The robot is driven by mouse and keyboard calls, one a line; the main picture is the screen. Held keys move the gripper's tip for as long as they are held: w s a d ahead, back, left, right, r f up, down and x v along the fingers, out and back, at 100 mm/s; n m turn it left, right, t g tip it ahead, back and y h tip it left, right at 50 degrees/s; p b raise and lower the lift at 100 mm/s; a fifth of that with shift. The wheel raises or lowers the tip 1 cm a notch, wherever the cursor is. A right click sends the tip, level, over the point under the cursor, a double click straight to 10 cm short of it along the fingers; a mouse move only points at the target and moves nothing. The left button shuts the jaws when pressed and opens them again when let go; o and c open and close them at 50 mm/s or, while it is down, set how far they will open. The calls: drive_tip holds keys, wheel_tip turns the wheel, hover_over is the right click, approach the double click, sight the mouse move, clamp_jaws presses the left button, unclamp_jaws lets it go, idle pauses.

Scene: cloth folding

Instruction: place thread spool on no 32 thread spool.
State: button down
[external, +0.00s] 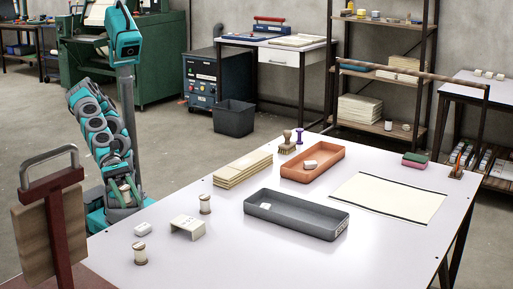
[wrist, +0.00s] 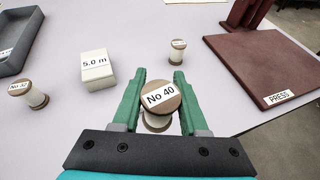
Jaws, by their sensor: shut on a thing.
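My gripper (wrist: 160,85) is shut on a thread spool labelled No 40 (wrist: 158,97), which sits between the green fingers in the wrist view. In the external view my gripper (external: 124,194) is at the table's left edge, and the spool in it is hard to make out. The No 32 thread spool (wrist: 31,93) stands upright on the table to the left in the wrist view, apart from my gripper. In the external view it appears to be the spool (external: 205,204) beside the cream block.
A block labelled 5.0 m (wrist: 96,68) stands between the No 32 spool and another spool (wrist: 178,45). A grey tray (external: 290,222) lies mid-table. The brown press base (wrist: 262,66) is at the right in the wrist view.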

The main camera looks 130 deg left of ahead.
drive_tip(key=w+a+r+n+y, duration=0.3)
drive_tip(key=w+a+r+y, duration=0.1)
drive_tip(key=w+a, duration=0.45)
drive_tip(key=r+n+y, duration=0.2)
drive_tip(key=n+y, duration=0.1)
hover_over(204, 199)
drive_tip(key=w, duration=0.1)
drive_tip(key=shift+t, duration=0.3)
drive_tip(key=shift+w+a+f+b, duration=0.1)
drive_tip(key=shift+a+f+b, duration=0.3)
drive_tip(key=shift+f, duration=0.9)
drive_tip(key=shift+w+a+f+b, duration=0.2)
drive_tip(key=shift+f+b, duration=0.35)
drive_tip(key=shift+f, duration=0.8)
drive_tip(key=shift+w+a+f+b, duration=0.1)
drive_tip(key=shift+a+f+b, duration=0.3)
drive_tip(key=shift+f, duration=0.9)
drive_tip(key=shift+f, duration=0.1)
drive_tip(key=shift+f, duration=0.1)
drive_tip(key=shift+c, duration=2.2)
unclamp_jaws()
